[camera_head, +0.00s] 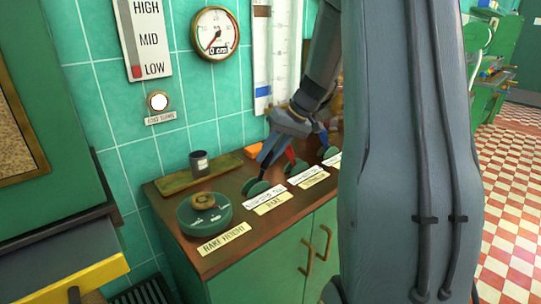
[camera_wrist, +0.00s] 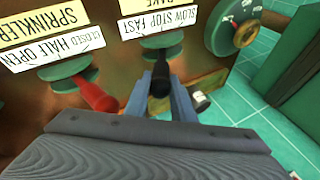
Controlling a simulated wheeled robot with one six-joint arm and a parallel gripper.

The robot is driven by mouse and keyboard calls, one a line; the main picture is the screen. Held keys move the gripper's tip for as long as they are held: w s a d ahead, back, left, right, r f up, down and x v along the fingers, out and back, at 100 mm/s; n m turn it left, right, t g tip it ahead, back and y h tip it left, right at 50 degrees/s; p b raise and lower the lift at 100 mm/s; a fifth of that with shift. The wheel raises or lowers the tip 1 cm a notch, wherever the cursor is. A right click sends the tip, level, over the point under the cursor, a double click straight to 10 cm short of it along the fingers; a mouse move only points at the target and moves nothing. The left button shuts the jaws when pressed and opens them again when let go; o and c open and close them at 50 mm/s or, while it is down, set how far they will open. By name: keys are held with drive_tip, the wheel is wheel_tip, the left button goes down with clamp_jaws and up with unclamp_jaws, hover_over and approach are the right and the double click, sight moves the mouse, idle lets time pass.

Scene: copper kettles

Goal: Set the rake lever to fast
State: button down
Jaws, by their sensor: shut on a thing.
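The rake lever (camera_wrist: 160,84) has a black grip and a round green base, beside a white SLOW STOP FAST label (camera_wrist: 158,22) in the wrist view. My gripper (camera_wrist: 160,92) has its two blue-grey fingers on either side of the black grip and is shut on it. In the head view my gripper (camera_head: 271,152) reaches down to the counter behind the RAKE label (camera_head: 272,203). The lever appears to stand near the middle of its label, but its exact setting cannot be told. My fingers hide part of the grip.
The red-handled sprinkler lever (camera_wrist: 94,96) is close beside my gripper. The rake height dial (camera_head: 204,214) is at the counter's left end. A tiled wall with gauges is behind.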

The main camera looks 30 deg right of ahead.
drive_tip(key=c, duration=1.5)
unclamp_jaws()
drive_tip(key=shift+d+f, duration=0.1)
drive_tip(key=b+v, duration=0.1)
drive_tip(key=v, duration=0.7)
